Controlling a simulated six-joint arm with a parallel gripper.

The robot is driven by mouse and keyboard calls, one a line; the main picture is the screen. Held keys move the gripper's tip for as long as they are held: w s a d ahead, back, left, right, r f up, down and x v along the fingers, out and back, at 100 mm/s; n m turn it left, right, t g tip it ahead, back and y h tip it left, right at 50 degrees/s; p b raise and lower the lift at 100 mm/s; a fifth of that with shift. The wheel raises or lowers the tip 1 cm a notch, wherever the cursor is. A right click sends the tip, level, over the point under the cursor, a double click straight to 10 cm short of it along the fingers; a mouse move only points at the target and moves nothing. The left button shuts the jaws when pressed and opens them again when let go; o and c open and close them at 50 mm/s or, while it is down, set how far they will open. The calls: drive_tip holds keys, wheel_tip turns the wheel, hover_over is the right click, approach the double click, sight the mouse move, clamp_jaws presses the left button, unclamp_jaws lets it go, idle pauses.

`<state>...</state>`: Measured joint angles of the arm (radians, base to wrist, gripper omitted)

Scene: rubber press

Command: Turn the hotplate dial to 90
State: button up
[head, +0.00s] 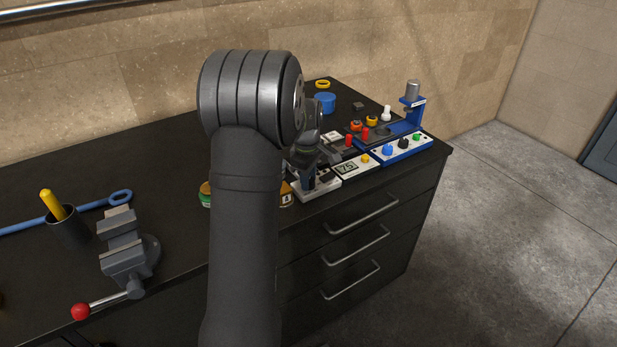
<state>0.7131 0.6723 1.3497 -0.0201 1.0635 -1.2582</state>
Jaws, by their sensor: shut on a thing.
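The hotplate control unit (347,168) is a white-edged box near the front edge of the bench, right of my arm. Its display appears to read 75. A yellow button (365,159) sits right of the display. My gripper (310,183) points down over the left end of this unit, at the white base (320,191). It is shut there on what seems to be the hotplate dial. The dial itself is hidden by the fingers, so its pointer cannot be seen.
A blue press (413,103) with several coloured buttons stands at the right. Small red, orange and white parts crowd behind the control unit. A grey vise (125,262) with a red-tipped handle and a dark cup (68,226) stand at the left. Drawers lie below.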

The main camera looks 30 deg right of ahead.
drive_tip(key=m, duration=0.7)
drive_tip(key=shift+w, duration=0.1)
drive_tip(key=m, duration=0.7)
drive_tip(key=shift+d+g, duration=0.1)
drive_tip(key=shift+g, duration=0.3)
drive_tip(key=m, duration=0.4)
drive_tip(key=shift+m, duration=2.3)
drive_tip(key=shift+y, duration=0.3)
drive_tip(key=o, duration=1)
drive_tip(key=shift+c, duration=0.2)
